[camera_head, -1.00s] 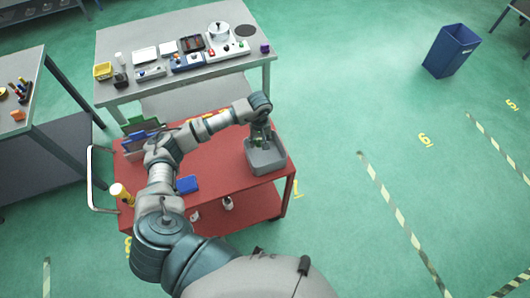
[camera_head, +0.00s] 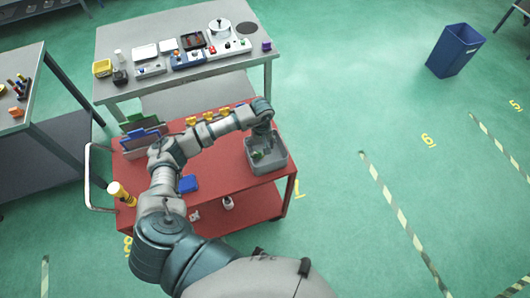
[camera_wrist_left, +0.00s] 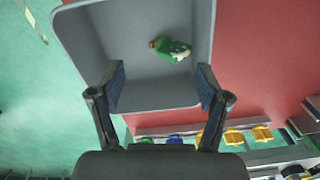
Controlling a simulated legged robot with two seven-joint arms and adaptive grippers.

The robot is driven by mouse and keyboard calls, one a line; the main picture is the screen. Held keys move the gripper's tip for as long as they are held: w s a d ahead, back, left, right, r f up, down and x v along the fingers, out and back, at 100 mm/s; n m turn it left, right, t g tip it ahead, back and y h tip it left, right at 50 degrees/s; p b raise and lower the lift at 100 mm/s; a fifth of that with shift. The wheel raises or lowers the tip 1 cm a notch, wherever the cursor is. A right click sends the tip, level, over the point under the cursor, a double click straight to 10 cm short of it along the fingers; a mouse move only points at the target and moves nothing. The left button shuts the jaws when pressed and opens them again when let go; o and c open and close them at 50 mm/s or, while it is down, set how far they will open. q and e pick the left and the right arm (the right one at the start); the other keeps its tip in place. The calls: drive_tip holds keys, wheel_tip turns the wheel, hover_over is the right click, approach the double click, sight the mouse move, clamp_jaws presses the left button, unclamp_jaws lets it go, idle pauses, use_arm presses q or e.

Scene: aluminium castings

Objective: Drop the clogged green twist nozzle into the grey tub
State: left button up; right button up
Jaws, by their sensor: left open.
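The green twist nozzle (camera_wrist_left: 172,50), with an orange-brown tip, lies on the floor of the grey tub (camera_wrist_left: 90,50) in the left wrist view. In the head view the grey tub (camera_head: 280,165) stands at the right end of the red cart top, and a small green patch of the nozzle (camera_head: 257,155) shows inside it. My left gripper (camera_wrist_left: 161,86) is open and empty, its fingers spread over the tub with the nozzle beyond their tips. In the head view the left gripper (camera_head: 267,138) hangs above the tub, partly hidden by its wrist. My right gripper is out of view.
On the red cart (camera_head: 225,172) are a blue box (camera_head: 188,184), a yellow-topped bottle (camera_head: 120,192), upright boards (camera_head: 142,138) and several yellow pieces (camera_head: 208,116). A grey table (camera_head: 120,41) with devices stands behind. A blue bin (camera_head: 454,50) stands on open floor to the right.

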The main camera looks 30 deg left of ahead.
use_arm(q)
wheel_tip(320, 180, up, 12)
idle(0.5)
drive_tip(key=shift+w+f, duration=0.1)
